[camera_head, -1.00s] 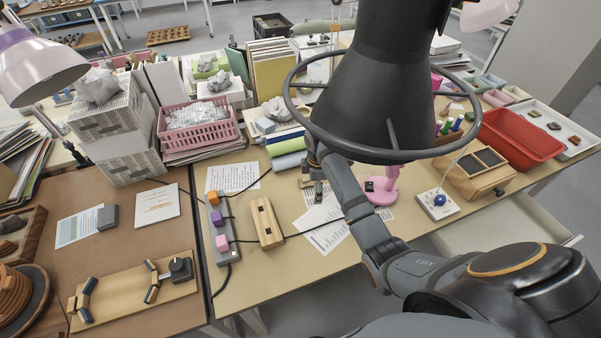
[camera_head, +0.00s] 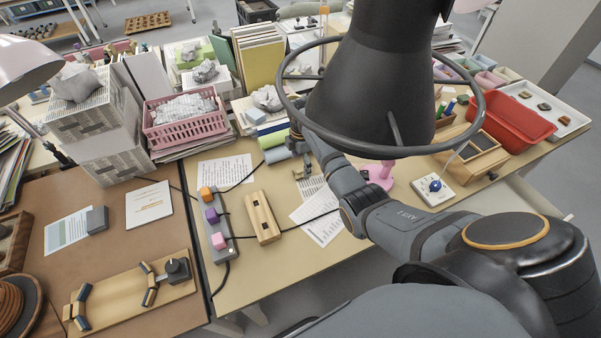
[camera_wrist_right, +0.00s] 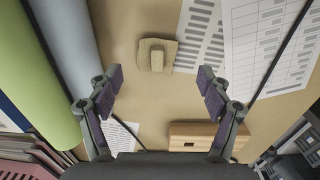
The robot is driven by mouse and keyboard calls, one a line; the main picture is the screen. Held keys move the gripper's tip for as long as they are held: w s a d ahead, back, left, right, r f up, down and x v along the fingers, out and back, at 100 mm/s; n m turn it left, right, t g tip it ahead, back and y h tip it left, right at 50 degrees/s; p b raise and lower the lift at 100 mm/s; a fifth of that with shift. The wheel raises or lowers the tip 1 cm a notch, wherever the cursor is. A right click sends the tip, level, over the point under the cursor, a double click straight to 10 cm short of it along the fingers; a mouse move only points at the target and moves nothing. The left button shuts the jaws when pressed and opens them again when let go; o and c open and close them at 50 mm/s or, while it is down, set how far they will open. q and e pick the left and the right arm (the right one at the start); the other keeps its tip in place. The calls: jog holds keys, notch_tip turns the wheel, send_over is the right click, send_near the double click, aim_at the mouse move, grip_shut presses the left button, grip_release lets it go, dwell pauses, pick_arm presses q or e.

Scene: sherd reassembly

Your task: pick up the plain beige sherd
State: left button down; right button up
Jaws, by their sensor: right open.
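The plain beige sherd (camera_wrist_right: 151,56) lies on the tan tabletop in the right wrist view, with a small raised beige block-like part on it. It lies beyond my right gripper's fingertips, roughly centred between them and touching neither. My right gripper (camera_wrist_right: 160,82) is open and empty, its purple-grey finger pads wide apart. In the head view my right gripper (camera_head: 303,168) is small, at the end of my arm over the middle of the table. I cannot clearly make out the sherd there beside the gripper. My left gripper is in neither view.
Printed sheets (camera_wrist_right: 270,40) lie right of the sherd. Green (camera_wrist_right: 32,75) and grey-blue rolls lie at the left. A slotted wooden block (camera_head: 262,217) and a grey strip with coloured cubes (camera_head: 212,215) are nearer me. A pink lamp base (camera_head: 380,175) stands right of my gripper.

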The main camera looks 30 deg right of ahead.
aim_at(300, 170)
jog(key=f, duration=0.4)
jog(key=shift+w, duration=0.3)
jog(key=shift+c, duration=0.2)
jog(key=c, duration=1.2)
jog(key=shift+c, duration=0.2)
notch_tip(300, 170, up, 10)
